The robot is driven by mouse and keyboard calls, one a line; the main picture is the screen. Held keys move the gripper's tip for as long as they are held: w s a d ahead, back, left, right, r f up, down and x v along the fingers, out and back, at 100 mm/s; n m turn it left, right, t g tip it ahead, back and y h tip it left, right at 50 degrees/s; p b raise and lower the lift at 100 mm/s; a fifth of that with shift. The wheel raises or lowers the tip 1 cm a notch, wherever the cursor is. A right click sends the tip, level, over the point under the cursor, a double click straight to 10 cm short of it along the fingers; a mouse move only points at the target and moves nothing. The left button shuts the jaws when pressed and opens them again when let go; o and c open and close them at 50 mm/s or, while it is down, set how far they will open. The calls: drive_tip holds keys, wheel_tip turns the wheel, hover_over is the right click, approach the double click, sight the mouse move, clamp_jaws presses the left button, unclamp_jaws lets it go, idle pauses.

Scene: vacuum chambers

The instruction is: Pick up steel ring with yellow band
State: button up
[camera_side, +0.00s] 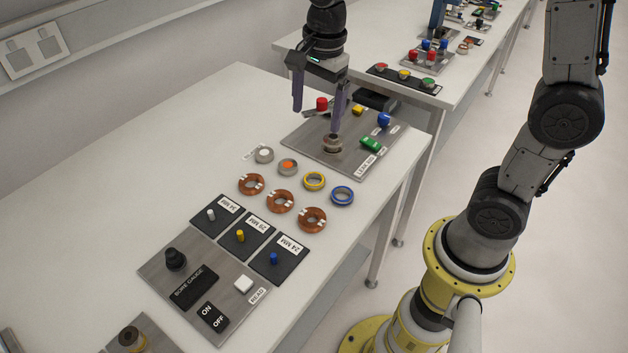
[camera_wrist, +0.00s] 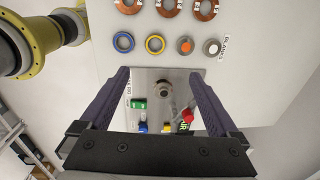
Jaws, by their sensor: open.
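The steel ring with the yellow band (camera_side: 314,181) lies flat on the white table, between the orange-centred steel piece and the blue-banded ring. In the wrist view the yellow-banded ring (camera_wrist: 155,44) lies ahead of my fingertips, near the middle of the picture. My gripper (camera_side: 316,115) is open and empty. It hangs over the steel leak-test plate, beyond the ring in the side view. In the wrist view its two purple fingers (camera_wrist: 158,72) stand wide apart, with the plate showing between them.
The blue-banded ring (camera_side: 342,196), orange-centred piece (camera_side: 288,167) and white-centred piece (camera_side: 264,155) share the row. Copper-coloured rings (camera_side: 280,202) lie nearer the bore gauge panel (camera_side: 179,273). The leak-test plate (camera_side: 300,143) carries a round fitting (camera_side: 332,143), a red knob (camera_side: 322,103) and a green part (camera_side: 371,145).

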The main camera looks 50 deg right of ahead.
drive_tip(key=g, duration=0.1)
hover_over(314, 184)
drive_tip(key=f, duration=1.2)
drive_tip(key=shift+a, duration=0.2)
drive_tip(key=shift+d+f, duration=0.2)
drive_tip(key=shift+f, duration=2.6)
drive_tip(key=shift+c, duration=0.4)
clamp_jaws()
drive_tip(key=shift+r, duration=0.15)
